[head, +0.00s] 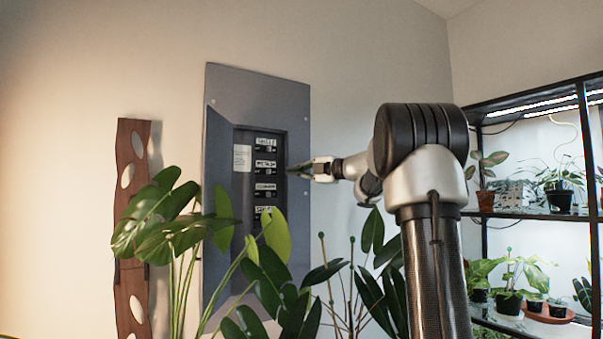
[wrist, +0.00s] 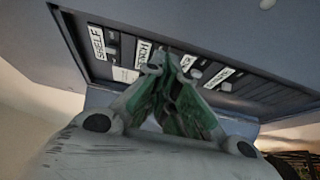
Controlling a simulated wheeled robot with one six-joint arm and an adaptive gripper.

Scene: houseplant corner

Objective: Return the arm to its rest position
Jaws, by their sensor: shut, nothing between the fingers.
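My arm reaches forward and to the left across the middle of the head view. My gripper (head: 292,169) is in front of the right side of a grey wall panel (head: 222,150). In the wrist view my gripper (wrist: 172,65) is shut, its green-lined fingers meeting at the tips with nothing held. The fingertips overlap the row of labelled switches in that view. Whether they touch the panel I cannot tell. Several switches with white labels, one reading SHELF (wrist: 97,43), sit in the recess. The lower part of the panel is hidden by leaves.
Large plant leaves (head: 180,215) rise in front of the panel, below and left of my arm. A wooden plaque with oval holes (head: 131,290) is on the wall at left. A black-framed shelf (head: 530,215) with potted plants stands at right. The wall above the panel is clear.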

